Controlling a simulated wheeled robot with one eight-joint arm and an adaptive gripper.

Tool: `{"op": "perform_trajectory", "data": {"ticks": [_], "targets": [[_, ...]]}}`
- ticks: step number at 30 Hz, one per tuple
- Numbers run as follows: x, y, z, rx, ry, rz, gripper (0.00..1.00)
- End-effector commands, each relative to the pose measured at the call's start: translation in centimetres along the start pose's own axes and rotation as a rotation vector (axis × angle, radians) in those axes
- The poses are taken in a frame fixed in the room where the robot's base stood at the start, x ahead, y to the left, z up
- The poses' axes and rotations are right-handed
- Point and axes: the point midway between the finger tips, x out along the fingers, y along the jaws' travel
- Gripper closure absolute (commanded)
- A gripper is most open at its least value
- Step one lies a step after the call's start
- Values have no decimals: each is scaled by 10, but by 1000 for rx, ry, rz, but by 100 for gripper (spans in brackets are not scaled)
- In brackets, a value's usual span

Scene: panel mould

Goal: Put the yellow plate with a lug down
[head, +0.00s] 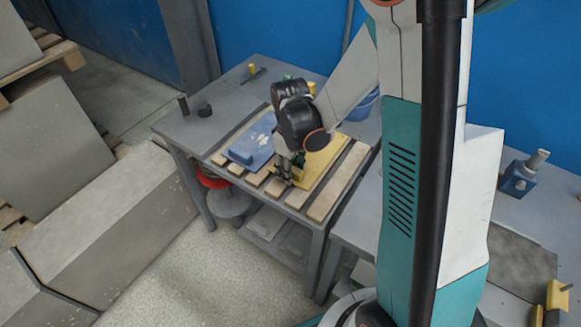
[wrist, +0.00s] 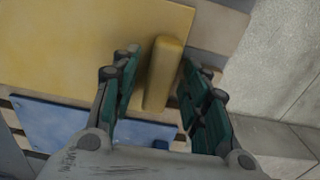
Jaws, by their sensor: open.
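The yellow plate (head: 325,160) lies flat on the wooden slats of the table, partly hidden behind my arm. In the wrist view the plate (wrist: 80,45) fills the upper left, and its upright yellow lug (wrist: 160,80) stands near the plate's edge. My gripper (head: 284,175) is low over the near edge of the plate. In the wrist view my gripper (wrist: 161,62) is open, with one green-padded finger on each side of the lug. A gap shows beside the lug, at least on the left; contact on the right is hard to tell.
A blue plate (head: 250,146) lies on the slats (head: 325,197) just left of the yellow one; it also shows in the wrist view (wrist: 90,120). Small dark and yellow items stand on the grey tabletop (head: 222,97) behind. A blue bucket (head: 362,105) is at right.

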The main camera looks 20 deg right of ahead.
Motion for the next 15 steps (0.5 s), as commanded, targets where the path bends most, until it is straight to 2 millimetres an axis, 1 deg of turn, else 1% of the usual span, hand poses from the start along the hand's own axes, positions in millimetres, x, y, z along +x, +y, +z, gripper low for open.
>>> {"op": "perform_trajectory", "data": {"ticks": [4, 7, 11, 15], "targets": [[-4, 0, 0, 0, 0, 0, 59], [-15, 0, 0, 0, 0, 0, 59], [-40, 0, 0, 0, 0, 0, 59], [-70, 0, 0, 0, 0, 0, 59]]}}
